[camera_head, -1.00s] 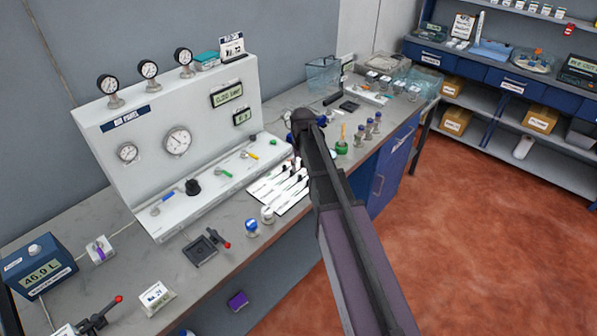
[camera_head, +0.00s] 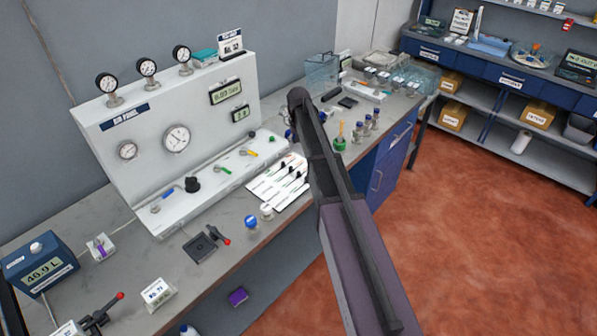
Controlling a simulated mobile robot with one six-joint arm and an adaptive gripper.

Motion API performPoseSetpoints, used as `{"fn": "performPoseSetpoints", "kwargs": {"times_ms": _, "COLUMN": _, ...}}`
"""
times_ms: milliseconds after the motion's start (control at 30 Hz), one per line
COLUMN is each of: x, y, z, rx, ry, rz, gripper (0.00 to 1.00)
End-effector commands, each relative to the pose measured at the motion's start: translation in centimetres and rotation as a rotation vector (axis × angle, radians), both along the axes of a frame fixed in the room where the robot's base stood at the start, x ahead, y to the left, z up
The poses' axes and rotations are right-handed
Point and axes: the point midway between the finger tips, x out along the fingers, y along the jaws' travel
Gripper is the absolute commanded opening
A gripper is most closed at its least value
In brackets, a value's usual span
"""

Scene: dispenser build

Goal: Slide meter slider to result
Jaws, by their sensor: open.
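A white panel with several dark slider knobs (camera_head: 277,181) lies on the bench in front of the gauge panel, left of my arm. I cannot read its labels or tell which knob is the meter slider. A small white block with a purple part (camera_head: 101,247) lies at the left, beside a blue box with a display. My dark arm reaches up across the middle of the view, just right of the slider panel. Its upper end is over the bench. The gripper's fingers cannot be made out; the arm hides that area.
The white gauge panel (camera_head: 108,178) with valves and two displays stands along the wall. A black lever device (camera_head: 203,246) and a blue-topped knob (camera_head: 251,223) stand near the bench edge. Small bottles (camera_head: 369,124) stand right of my arm. Red floor is free at right.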

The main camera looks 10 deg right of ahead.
Motion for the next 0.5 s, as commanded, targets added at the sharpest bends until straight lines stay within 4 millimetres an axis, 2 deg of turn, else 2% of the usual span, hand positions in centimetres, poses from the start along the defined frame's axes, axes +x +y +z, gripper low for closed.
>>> {"fn": "performPoseSetpoints", "kwargs": {"times_ms": 500, "x": 0.0, "y": 0.0, "z": -3.6, "rx": 0.000, "ry": 0.000, "rz": 0.000, "gripper": 0.61}}
